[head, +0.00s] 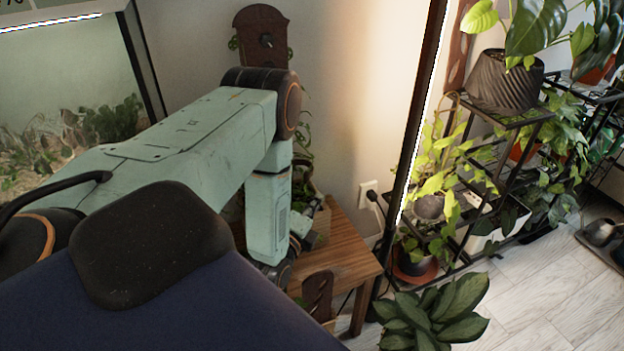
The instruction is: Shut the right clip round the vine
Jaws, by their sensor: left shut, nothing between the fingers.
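My left arm reaches in from the left and bends down over the small wooden table (340,255). My left gripper (308,239) is small and dark at the end of it, partly hidden by the wrist; it is shut and empty. Green vine leaves (303,190) show just right of my forearm, above a light planter (321,222) on the table. My arm hides much of the plant. I cannot make out the right clip or any other clip. My right gripper is out of view.
A brown wooden board (262,38) is on the back wall; a brown wooden piece (318,295) stands at the table's front. A black lamp post (412,130) rises right of the table. Beyond it is a plant shelf (500,185). A leafy plant (435,315) stands in front.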

